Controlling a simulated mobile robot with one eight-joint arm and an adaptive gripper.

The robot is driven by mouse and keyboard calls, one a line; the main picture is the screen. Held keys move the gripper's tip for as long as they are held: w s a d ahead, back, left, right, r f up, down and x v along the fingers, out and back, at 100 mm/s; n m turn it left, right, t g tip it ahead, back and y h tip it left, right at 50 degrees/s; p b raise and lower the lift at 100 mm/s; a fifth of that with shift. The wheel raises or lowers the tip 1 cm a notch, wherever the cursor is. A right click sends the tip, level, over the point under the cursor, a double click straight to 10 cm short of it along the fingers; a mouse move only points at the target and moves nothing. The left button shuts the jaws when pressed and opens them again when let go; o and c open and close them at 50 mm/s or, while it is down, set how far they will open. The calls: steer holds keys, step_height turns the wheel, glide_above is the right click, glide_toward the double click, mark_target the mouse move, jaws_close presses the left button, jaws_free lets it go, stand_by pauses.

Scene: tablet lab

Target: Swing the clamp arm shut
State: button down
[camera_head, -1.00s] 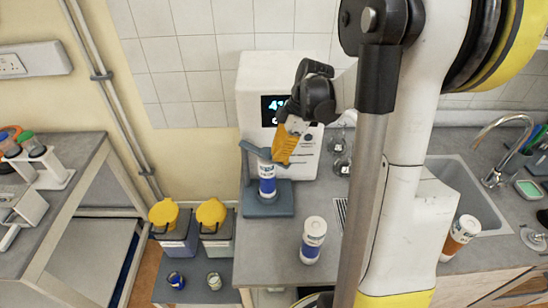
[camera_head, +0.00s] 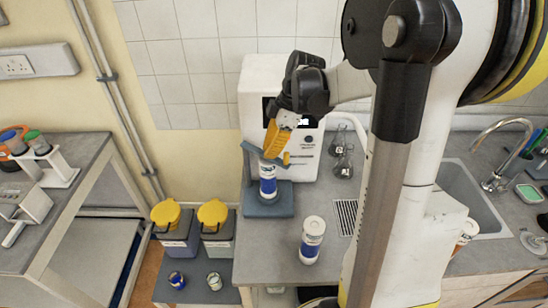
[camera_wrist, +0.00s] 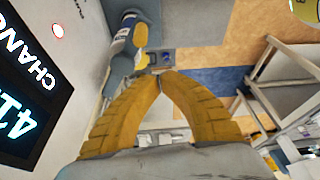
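The clamp is a grey-blue stand (camera_head: 283,205) with an upright at its left. A white bottle with a blue label (camera_head: 267,187) stands in it. A small yellow tab (camera_head: 287,158), probably on the clamp arm, shows just right of my fingertips; a yellow piece (camera_wrist: 141,35) also shows by the bottle (camera_wrist: 122,45) in the wrist view. My gripper (camera_head: 268,157) is at the top of the bottle, its yellow fingers angled down. In the wrist view its fingertips (camera_wrist: 161,75) meet with nothing visible between them. My fingers partly hide the clamp top, and I cannot tell whether they touch it.
A white machine with a display (camera_head: 308,150) stands close behind the clamp. Another blue-labelled bottle (camera_head: 311,243) stands on the counter at front right. Glass flasks (camera_head: 342,160) are right of the machine. Yellow-lidded bins (camera_head: 175,232) stand lower left.

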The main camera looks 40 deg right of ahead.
steer(key=w+v, duration=0.1)
steer(key=v, duration=0.5)
steer(key=shift+d+r+p, duration=0.25)
steer(key=shift+d+p, duration=0.05)
steer(key=shift+d, duration=0.15)
steer(key=shift+w, duration=0.1)
steer(key=s+a+f+m+t+h+b, duration=0.1)
steer(key=s+a+f+m+t+b, duration=0.1)
steer(key=s+a+f+m+b, duration=0.4)
steer(key=s+a+f+m+t+h+b, duration=0.2)
steer(key=s+a+f+m+b, duration=0.4)
steer(key=a+f+b, duration=0.4)
steer(key=shift+s+a+f+m+t+b, duration=0.35)
steer(key=shift+s+a+t+b, duration=0.35)
steer(key=shift+b, duration=0.2)
